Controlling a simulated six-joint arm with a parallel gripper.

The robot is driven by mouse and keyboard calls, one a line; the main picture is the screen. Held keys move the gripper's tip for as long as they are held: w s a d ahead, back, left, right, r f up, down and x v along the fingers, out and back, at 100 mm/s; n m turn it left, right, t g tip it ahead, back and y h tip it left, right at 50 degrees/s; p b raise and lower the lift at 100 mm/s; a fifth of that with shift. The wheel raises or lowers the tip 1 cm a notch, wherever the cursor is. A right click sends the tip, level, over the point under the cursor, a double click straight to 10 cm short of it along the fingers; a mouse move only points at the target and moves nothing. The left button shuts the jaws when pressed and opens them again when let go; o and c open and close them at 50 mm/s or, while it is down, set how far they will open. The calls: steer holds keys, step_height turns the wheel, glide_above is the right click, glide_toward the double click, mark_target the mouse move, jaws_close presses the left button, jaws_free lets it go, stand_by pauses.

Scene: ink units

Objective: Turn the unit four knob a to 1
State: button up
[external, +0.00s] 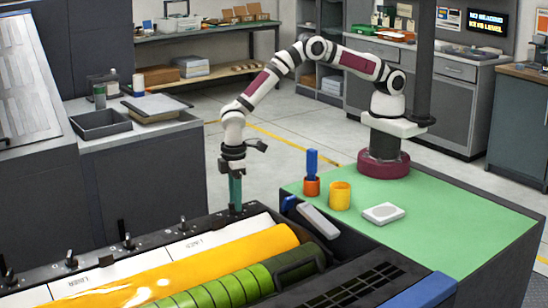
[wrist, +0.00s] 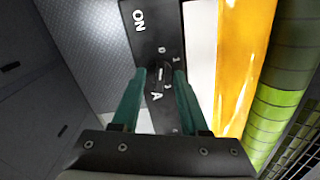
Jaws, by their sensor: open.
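My gripper (external: 236,203) points down at the far right end of a dark control strip (external: 150,238) beside the rollers. In the wrist view its two teal fingers (wrist: 160,74) are spread, one on each side of a small dark knob (wrist: 165,73). The knob sits on a black panel (wrist: 152,35) with "ON", a letter A and small numbers around it. The knob's pointer is too small to read surely. I cannot tell whether the fingers touch it. In the external view the fingers hide the knob.
Several small upright levers (external: 127,240) stand along the strip. A yellow roller (external: 200,262) and a green roller (external: 235,287) lie beside it.

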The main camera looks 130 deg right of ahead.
jaws_close()
stand_by(0.5)
steer(key=m, duration=0.4)
steer(key=shift+m, duration=0.3)
steer(key=shift+w+m, duration=0.1)
steer(key=shift+m, duration=2.5)
steer(key=shift+r, duration=0.1)
jaws_free()
